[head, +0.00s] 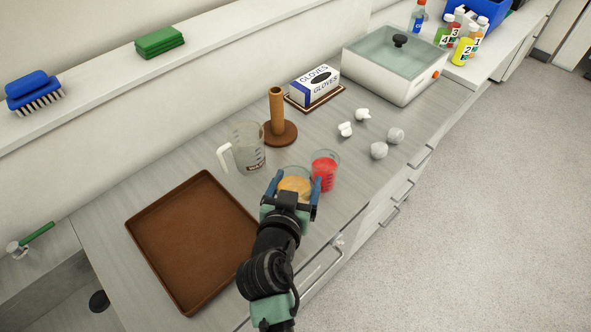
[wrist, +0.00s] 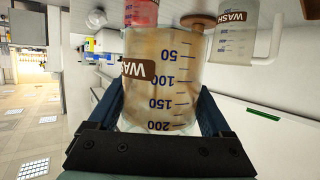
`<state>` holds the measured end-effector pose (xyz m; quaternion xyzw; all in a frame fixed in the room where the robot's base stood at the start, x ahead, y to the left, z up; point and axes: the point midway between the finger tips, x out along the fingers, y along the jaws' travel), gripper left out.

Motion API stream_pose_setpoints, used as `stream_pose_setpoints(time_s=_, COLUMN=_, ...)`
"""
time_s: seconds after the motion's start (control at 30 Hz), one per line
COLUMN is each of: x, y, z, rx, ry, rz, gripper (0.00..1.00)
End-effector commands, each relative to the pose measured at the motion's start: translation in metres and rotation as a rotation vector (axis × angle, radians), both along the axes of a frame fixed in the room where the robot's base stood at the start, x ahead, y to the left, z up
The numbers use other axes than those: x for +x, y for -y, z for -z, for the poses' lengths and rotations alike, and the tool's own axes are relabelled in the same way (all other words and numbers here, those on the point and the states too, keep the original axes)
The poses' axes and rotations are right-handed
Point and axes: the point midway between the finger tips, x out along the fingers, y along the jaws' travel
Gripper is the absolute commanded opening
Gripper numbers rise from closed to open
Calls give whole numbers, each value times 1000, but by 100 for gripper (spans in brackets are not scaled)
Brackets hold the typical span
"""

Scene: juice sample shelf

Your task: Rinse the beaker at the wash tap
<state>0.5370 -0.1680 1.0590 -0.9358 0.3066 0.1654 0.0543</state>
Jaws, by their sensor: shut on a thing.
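A clear beaker (head: 295,186) with an orange-tan content sits between the fingers of my gripper (head: 296,188) at the counter's front. In the wrist view the beaker (wrist: 165,85) shows a WASH label and a scale up to 200, with the fingers on both sides of it. I cannot tell whether its base touches the counter. A second beaker (head: 325,173) with red content stands just right of it. A clear jug (head: 246,150) with a white handle and a label stands behind. The tap with a green lever (head: 36,236) is at the far left.
A brown tray (head: 240,218) lies left of my gripper. A wooden post on a round base (head: 280,134), a glove box (head: 314,85), crumpled white pieces (head: 379,150) and a lidded bath (head: 395,75) stand further right. A dark round thing (head: 99,301) shows in the sunken area at lower left.

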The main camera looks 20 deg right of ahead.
Motion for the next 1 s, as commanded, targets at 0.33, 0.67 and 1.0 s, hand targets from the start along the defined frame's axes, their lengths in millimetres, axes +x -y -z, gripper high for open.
stream_pose_setpoints(time_s=0.33, x=-35, y=-10, z=0, rx=-1, ry=0, rz=0, gripper=4)
stream_pose_setpoints(time_s=0.67, x=-66, y=-20, z=1, rx=-1, ry=0, rz=-1, gripper=4)
stream_pose_setpoints(time_s=1.0, x=-99, y=-29, z=1, rx=-1, ry=0, rz=0, gripper=4)
